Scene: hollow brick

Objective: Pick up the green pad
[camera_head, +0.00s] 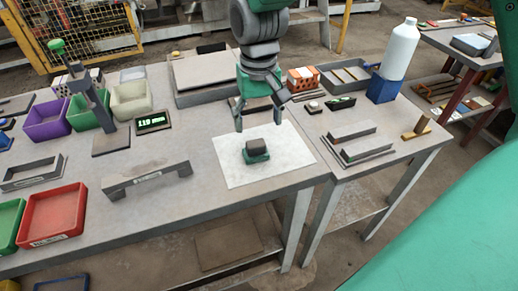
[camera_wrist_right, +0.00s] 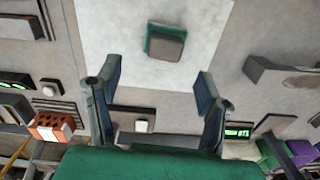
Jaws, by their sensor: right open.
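The green pad (camera_head: 257,158) lies on a white sheet (camera_head: 232,175) on the table, with a dark grey block (camera_head: 254,146) on top of it. In the right wrist view the pad (camera_wrist_right: 149,43) shows mostly as a green edge around the grey block (camera_wrist_right: 167,43). My right gripper (camera_head: 260,122) is open and empty, fingers pointing down, above the sheet and just behind the pad in the head view. Its two fingers (camera_wrist_right: 158,75) stand apart in the wrist view, with the pad beyond their tips. My left gripper is not in view.
A grey bridge-shaped block (camera_head: 147,180) stands left of the sheet. Behind the gripper is a grey box (camera_head: 205,75). A display (camera_head: 152,122), purple bin (camera_head: 47,119) and red bin (camera_head: 53,213) are at left. An orange hollow brick (camera_head: 303,79) and white bottle (camera_head: 400,48) are at right.

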